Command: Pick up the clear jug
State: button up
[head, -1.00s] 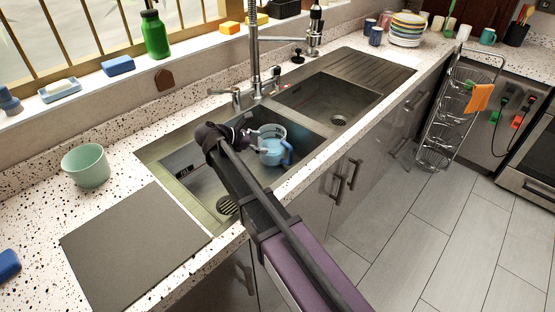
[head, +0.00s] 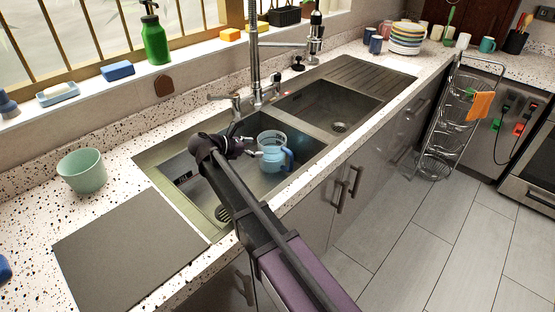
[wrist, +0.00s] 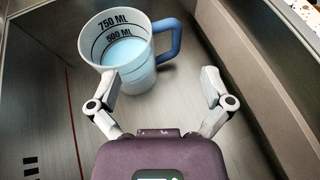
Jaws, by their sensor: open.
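The clear jug (head: 268,142) stands upright in the left sink basin. In the wrist view the jug (wrist: 126,62) shows 750 ML and 500 ML marks, pale blue contents or interior, and a blue handle (wrist: 168,38) pointing right. My gripper (wrist: 161,80) is open and empty, its fingers spread on the near side of the jug. The left fingertip lies close to the jug's near wall; I cannot tell if it touches. The right fingertip is apart from it, right of the handle. In the head view my gripper (head: 250,146) is just left of the jug.
The sink's basin walls and divider (head: 314,138) surround the jug closely. A tall faucet (head: 252,60) rises behind. A green bowl (head: 82,170) and a dark board (head: 130,248) lie on the left counter. The right basin (head: 325,105) looks empty.

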aim_at(285, 149)
jog(key=b+x, duration=0.1)
jog(key=x, duration=0.5)
jog(key=shift+b, duration=0.4)
jog(key=b+x, duration=0.1)
jog(key=x, duration=0.1)
jog(key=b+x, duration=0.1)
jog(key=x, duration=0.1)
jog(key=shift+f, duration=0.3)
jog(key=shift+w+d, duration=0.3)
jog(key=shift+d, duration=0.1)
grip_shut()
